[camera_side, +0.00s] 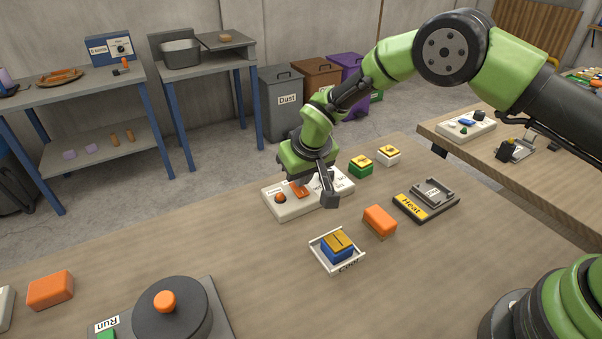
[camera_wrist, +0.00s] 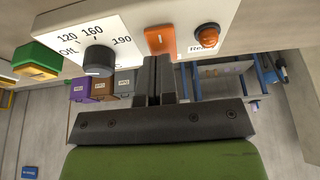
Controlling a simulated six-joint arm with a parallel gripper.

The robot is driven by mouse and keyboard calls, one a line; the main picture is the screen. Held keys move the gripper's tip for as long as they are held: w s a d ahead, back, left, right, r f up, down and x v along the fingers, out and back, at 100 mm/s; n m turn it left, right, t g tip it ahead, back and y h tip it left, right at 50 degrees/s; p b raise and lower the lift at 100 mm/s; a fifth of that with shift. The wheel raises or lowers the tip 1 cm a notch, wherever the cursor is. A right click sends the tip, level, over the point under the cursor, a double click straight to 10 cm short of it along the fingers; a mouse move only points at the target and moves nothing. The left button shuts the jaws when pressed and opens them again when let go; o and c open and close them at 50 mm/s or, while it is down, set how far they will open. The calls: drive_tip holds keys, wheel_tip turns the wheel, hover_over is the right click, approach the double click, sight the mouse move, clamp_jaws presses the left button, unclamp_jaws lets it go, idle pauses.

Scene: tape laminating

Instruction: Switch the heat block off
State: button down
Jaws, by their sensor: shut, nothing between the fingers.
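The white control box (camera_side: 290,212) stands on the table, with my gripper (camera_side: 304,180) over it. In the wrist view, its panel carries a dark round dial (camera_wrist: 97,62) marked Off, 120, 160 and 190 °C, an orange rocker switch (camera_wrist: 160,40) and an orange-red round button (camera_wrist: 207,36). I cannot tell where the dial points. My gripper (camera_wrist: 155,62) is shut and empty, its fingertips close to the orange switch; I cannot tell whether they touch. The heat block (camera_side: 450,193), with a yellow Heat label, sits to the right, a grey piece in its top.
Near the box are an orange block (camera_side: 380,221), a white Cool tray (camera_side: 345,268) holding a blue-and-yellow piece (camera_side: 338,243), and green (camera_side: 361,168) and white (camera_side: 388,156) pieces with yellow tops. A round dark Run device (camera_side: 190,320) is at front left. The left-middle table is clear.

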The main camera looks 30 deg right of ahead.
drive_tip(key=shift+w+f, duration=0.3)
drive_tip(key=shift+f, duration=0.25)
drive_tip(key=shift+s, duration=0.95)
drive_tip(key=shift+r, duration=0.5)
drive_tip(key=w+v, duration=0.1)
drive_tip(key=v, duration=1.2)
drive_tip(key=shift+r, duration=0.35)
